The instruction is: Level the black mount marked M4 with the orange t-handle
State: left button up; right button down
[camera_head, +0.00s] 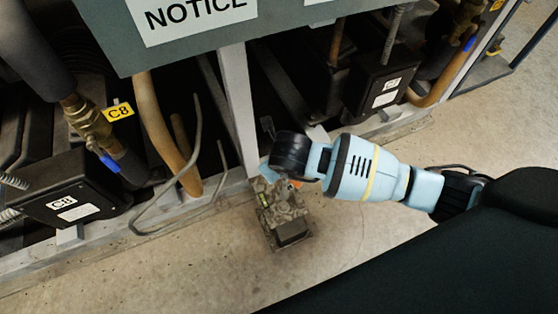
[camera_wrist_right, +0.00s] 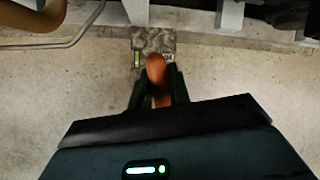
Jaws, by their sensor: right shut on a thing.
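The mount (camera_head: 285,228) stands on the floor at the foot of the rack's upright, below the middle of the head view. Its surface looks mottled grey-brown rather than black. Its top also shows in the right wrist view (camera_wrist_right: 150,37), with a small yellow-green level vial (camera_wrist_right: 137,60) on its left and a partly covered white marking at its right. The orange t-handle (camera_wrist_right: 156,68) is between the fingers of my right gripper (camera_wrist_right: 157,84), which is shut on it over the mount's near edge. The handle's lower end is hidden. My left gripper is not in view.
The rack's bottom rail (camera_head: 130,238) runs behind the mount. A bent grey tube (camera_head: 165,215) and a copper pipe (camera_head: 160,120) are to its left. A NOTICE panel (camera_head: 130,40) hangs above. The concrete floor in front is clear.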

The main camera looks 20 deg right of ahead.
aim_at(285, 184)
jog(key=shift+w, duration=0.1)
jog(key=shift+s, duration=0.2)
jog(key=n, duration=0.1)
jog(key=n+y, duration=0.1)
jog(key=shift+s+a+n, duration=0.15)
jog(key=shift+a+n, duration=0.05)
jog(key=shift+n, duration=0.2)
jog(key=shift+s+n+y, duration=0.1)
jog(key=shift+n+y, duration=0.3)
jog(key=shift+n, duration=0.3)
pick_arm(q)
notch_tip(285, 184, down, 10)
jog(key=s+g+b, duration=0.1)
jog(key=b, duration=0.9)
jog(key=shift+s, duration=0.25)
pick_arm(e)
jog(key=f+n+g+y, duration=0.1)
jog(key=n, duration=0.2)
jog(key=s+a+f+n+g+y, duration=0.1)
jog(key=f+n, duration=0.1)
jog(key=n, duration=0.2)
jog(key=f+n+g+y, duration=0.1)
jog(key=n, duration=0.2)
jog(key=shift+s+a+f+n, duration=0.2)
jog(key=shift+s+n, duration=0.1)
jog(key=shift+n, duration=0.1)
